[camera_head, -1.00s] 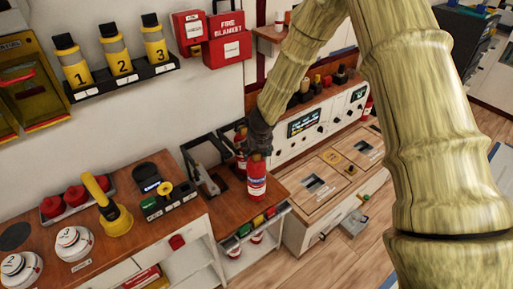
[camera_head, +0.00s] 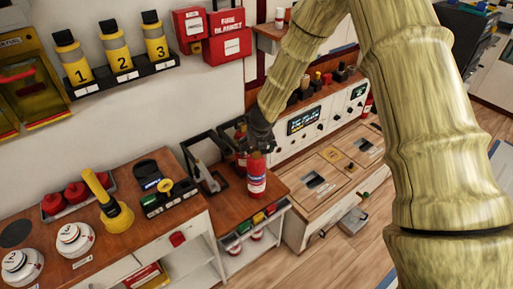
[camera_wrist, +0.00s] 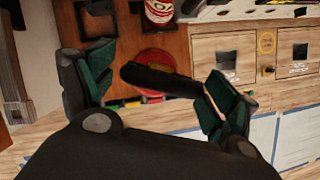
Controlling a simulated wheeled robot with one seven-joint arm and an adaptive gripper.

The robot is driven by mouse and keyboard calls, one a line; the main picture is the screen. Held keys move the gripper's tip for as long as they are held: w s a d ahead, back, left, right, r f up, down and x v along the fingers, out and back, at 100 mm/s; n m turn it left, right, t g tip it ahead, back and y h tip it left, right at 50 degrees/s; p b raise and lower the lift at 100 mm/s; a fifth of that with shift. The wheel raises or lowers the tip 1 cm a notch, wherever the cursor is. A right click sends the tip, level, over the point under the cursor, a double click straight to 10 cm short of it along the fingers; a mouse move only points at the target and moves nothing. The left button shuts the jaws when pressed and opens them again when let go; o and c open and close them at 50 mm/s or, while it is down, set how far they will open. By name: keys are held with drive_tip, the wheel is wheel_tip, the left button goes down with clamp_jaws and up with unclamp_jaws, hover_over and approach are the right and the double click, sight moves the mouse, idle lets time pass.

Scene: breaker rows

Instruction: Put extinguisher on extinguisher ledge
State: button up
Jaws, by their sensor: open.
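A red extinguisher (camera_head: 256,180) with a pale label stands upright on the small wooden-topped stand. In the wrist view its red round body (camera_wrist: 152,62) shows from above, partly covered by a long black part that looks like its handle. My gripper (camera_head: 262,140) is just above and behind its top in the head view. In the wrist view my gripper (camera_wrist: 160,90) is open, its green-padded fingers apart on either side of the black handle. I cannot tell whether they touch. A second extinguisher (camera_head: 240,138) stands close behind, partly hidden. I cannot make out which surface is the extinguisher ledge.
A black-framed holder (camera_head: 204,176) stands left of the extinguishers. A wooden counter (camera_head: 112,243) with detectors and a yellow tool lies to the left. A control console (camera_head: 305,125) stands to the right. A wall shelf (camera_head: 268,34) hangs above.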

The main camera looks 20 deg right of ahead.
drive_tip(key=p+v, duration=0.2)
drive_tip(key=v, duration=1)
drive_tip(key=s+d+f+n+g+h, duration=0.2)
drive_tip(key=s+d+f+n+g, duration=0.15)
drive_tip(key=s+f+n, duration=1.7)
drive_tip(key=s+a+f+n, duration=0.1)
drive_tip(key=s+f+n, duration=0.2)
drive_tip(key=s+n, duration=0.2)
drive_tip(key=s+a+f+n+y, duration=0.1)
drive_tip(key=s+f+n, duration=0.2)
drive_tip(key=s, duration=0.7)
drive_tip(key=s+a+f+n+g+y, duration=0.1)
drive_tip(key=s+f+n, duration=0.3)
drive_tip(key=s+n, duration=0.3)
drive_tip(key=shift+s+n, duration=0.35)
drive_tip(key=shift+s, duration=0.2)
drive_tip(key=shift+a+b, duration=0.15)
drive_tip(key=shift+b, duration=0.2)
drive_tip(key=shift+f+b, duration=1.05)
drive_tip(key=shift+f, duration=0.05)
